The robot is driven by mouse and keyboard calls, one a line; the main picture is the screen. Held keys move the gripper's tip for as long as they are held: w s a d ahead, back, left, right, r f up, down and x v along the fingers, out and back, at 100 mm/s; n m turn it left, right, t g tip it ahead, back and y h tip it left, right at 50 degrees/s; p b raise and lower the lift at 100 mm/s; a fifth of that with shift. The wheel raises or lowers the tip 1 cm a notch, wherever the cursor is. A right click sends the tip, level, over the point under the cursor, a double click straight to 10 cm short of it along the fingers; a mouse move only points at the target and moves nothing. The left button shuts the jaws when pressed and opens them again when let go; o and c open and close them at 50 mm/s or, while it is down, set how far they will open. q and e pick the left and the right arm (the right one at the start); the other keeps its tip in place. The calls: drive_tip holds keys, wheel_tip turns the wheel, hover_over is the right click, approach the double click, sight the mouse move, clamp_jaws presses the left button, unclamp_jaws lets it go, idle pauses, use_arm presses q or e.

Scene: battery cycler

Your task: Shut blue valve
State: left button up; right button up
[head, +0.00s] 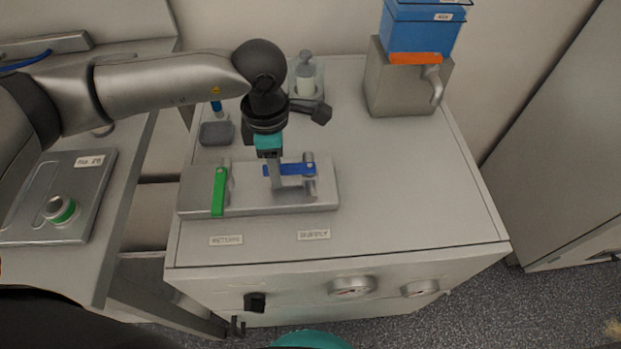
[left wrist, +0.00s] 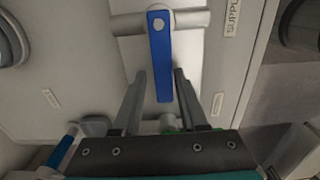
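The blue valve has a flat blue lever (head: 283,170) on a grey block (head: 258,202). The lever lies left to right, crosswise to its short pipe, with its pivot at the right end. It also shows in the left wrist view (left wrist: 161,68). My left gripper (head: 275,182) points down at the lever's left part. In the left wrist view my left gripper's fingers (left wrist: 157,88) stand open on both sides of the lever, with a gap visible on each side. My right gripper is not in view.
A green lever (head: 219,190) lies front to back on the same block, left of the blue one. A grey container with a spout (head: 400,85) is at back right. The cabinet's right top is clear.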

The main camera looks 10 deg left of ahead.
use_arm(q)
drive_tip(key=shift+r+p, duration=0.45)
drive_tip(key=shift+r, duration=0.15)
wheel_tip(320, 180, up, 7)
drive_tip(key=p, duration=0.4)
drive_tip(key=shift+w+a, duration=0.1)
drive_tip(key=shift+w, duration=0.05)
drive_tip(key=shift+f, duration=0.1)
